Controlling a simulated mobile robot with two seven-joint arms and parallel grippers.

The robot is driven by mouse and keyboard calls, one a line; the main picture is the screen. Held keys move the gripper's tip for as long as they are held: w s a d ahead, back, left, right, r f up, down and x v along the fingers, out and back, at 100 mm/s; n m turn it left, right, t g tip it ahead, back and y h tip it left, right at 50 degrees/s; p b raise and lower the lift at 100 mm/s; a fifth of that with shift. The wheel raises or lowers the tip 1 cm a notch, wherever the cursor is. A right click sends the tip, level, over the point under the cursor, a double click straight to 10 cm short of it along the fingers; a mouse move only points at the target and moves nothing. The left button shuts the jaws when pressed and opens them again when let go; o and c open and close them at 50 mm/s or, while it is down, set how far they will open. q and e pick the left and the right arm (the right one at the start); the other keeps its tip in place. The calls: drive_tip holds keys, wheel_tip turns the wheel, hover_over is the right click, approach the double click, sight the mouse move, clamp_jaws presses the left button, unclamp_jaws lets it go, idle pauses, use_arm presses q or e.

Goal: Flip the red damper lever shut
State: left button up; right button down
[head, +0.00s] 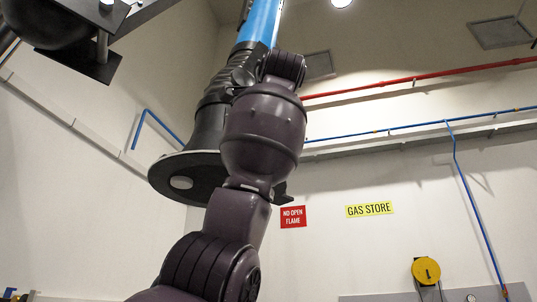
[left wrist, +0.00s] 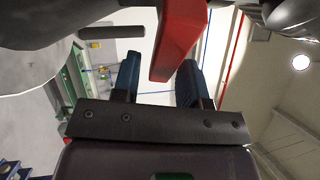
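In the left wrist view, the red damper lever (left wrist: 180,40) comes down from the top edge, and its blunt lower end lies between the fingertips of my left gripper (left wrist: 158,72). My left gripper is open, its two dark blue fingers apart. The lever shows closer to the right-hand finger, with a clear gap to the left-hand finger. I cannot tell whether the lever touches the right-hand finger. The lever does not show in the head view. Neither gripper can be made out in the head view. My right gripper is in neither view.
In the head view, a dark purple arm (head: 263,135) rises in front of a round black plate (head: 165,180) and a blue tube (head: 258,22). Dark hardware (head: 95,65) hangs at upper left. A yellow reel (head: 426,271) and blue pipes are on the back wall.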

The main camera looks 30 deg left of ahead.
use_arm(q)
drive_tip(key=shift+o, duration=0.6)
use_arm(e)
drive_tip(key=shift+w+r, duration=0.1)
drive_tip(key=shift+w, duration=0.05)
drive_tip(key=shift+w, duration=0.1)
use_arm(q)
drive_tip(key=b+v, duration=0.3)
drive_tip(key=v, duration=0.8)
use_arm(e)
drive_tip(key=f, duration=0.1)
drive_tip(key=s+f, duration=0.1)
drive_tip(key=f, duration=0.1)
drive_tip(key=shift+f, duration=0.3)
use_arm(q)
drive_tip(key=shift+w, duration=0.1)
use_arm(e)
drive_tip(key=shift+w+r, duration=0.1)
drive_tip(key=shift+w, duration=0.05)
